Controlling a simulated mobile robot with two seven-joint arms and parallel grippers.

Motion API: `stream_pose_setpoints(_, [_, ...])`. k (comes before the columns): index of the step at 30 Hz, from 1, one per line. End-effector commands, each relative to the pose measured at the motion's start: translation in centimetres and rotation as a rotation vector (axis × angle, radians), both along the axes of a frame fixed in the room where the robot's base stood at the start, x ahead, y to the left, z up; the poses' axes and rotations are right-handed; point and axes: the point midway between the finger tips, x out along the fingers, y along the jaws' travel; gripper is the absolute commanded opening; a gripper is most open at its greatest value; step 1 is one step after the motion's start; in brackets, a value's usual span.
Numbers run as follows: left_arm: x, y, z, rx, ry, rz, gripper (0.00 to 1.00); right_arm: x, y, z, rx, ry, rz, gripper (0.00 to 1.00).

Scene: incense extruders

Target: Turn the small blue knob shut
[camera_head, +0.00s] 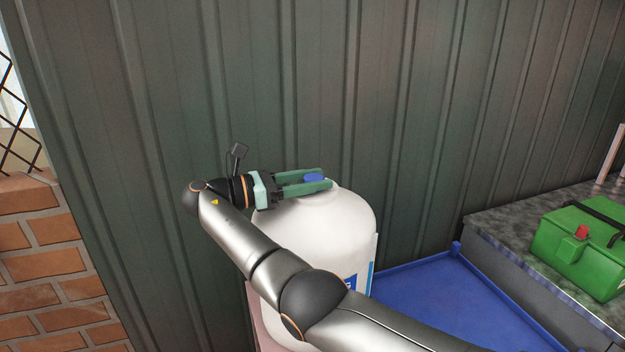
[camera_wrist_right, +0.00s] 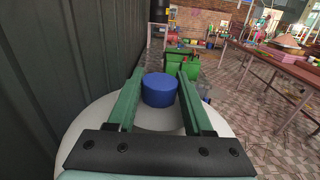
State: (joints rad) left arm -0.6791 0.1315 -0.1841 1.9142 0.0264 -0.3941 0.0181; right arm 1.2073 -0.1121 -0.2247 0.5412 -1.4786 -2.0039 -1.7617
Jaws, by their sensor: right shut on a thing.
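The small blue knob (camera_head: 314,178) sits on top of a white rounded tank (camera_head: 345,225) that stands against the ribbed wall. My right gripper (camera_head: 318,180) reaches in from the left side of the tank top, its two green fingers on either side of the knob, shut on it. In the right wrist view the knob (camera_wrist_right: 160,89) is between the green fingers (camera_wrist_right: 158,92), with the white tank top below it. The contact at the fingertips is hard to make out there. My left gripper is not in view.
The dark ribbed wall (camera_head: 420,110) is close behind the tank. A blue tray (camera_head: 440,295) lies to the right of the tank. A grey stone-topped counter (camera_head: 500,225) holds a green box (camera_head: 580,250) with a red part. A brick wall (camera_head: 45,260) is at the left.

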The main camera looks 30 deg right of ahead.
Motion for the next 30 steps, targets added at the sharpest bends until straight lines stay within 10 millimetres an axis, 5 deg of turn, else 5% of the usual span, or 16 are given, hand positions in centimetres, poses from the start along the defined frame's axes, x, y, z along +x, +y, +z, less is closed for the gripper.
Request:
stream_pose_setpoints(20, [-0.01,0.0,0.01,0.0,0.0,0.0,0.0,-0.06,-0.18,0.04,-0.001,-0.002,-0.029,0.0])
stream_pose_setpoints(21, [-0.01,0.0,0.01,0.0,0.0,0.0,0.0,-0.06,-0.18,0.04,-0.001,-0.002,-0.029,0.52])
stream_pose_setpoints(30, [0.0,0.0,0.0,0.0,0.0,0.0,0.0,-0.03,-0.1,0.02,0.0,-0.001,-0.027,0.81])
